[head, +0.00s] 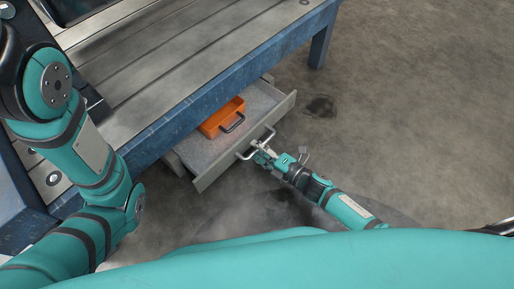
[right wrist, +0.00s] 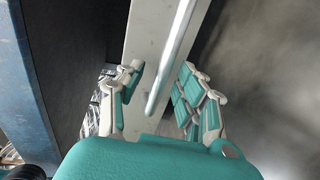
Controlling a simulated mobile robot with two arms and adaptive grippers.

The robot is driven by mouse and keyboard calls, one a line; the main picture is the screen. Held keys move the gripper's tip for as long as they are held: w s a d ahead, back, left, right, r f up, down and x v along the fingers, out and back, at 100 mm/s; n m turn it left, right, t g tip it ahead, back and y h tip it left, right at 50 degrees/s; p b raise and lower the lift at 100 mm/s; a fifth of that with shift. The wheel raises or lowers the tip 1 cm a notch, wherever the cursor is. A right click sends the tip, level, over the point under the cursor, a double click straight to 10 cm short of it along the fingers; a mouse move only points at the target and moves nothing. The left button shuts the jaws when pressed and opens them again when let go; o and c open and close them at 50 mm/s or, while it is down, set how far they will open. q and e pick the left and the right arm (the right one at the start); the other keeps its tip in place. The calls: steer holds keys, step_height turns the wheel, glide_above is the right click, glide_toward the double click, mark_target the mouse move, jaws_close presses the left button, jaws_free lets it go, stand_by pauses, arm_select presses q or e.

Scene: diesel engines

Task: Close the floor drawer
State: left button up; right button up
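The floor drawer (head: 222,166) is a grey drawer standing open under the blue workbench. Its bar handle (head: 242,156) is on the front panel. My right gripper (head: 262,148) is at the handle in the head view. In the right wrist view, the fingers of my right gripper (right wrist: 158,88) are spread apart, with the handle bar (right wrist: 173,55) running between them and the drawer front (right wrist: 150,35) behind it. I see a gap beside the bar, so the gripper is not closed on it. My left arm comes in at the left; its gripper is out of view.
An orange toolbox (head: 221,117) with a dark handle lies inside the drawer. The workbench (head: 175,60) has a grey plank top and a blue frame, and it overhangs the drawer's back. A bench leg (head: 321,45) stands at the back right. The concrete floor (head: 420,110) to the right is clear.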

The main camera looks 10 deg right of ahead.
steer(key=v, duration=1.1)
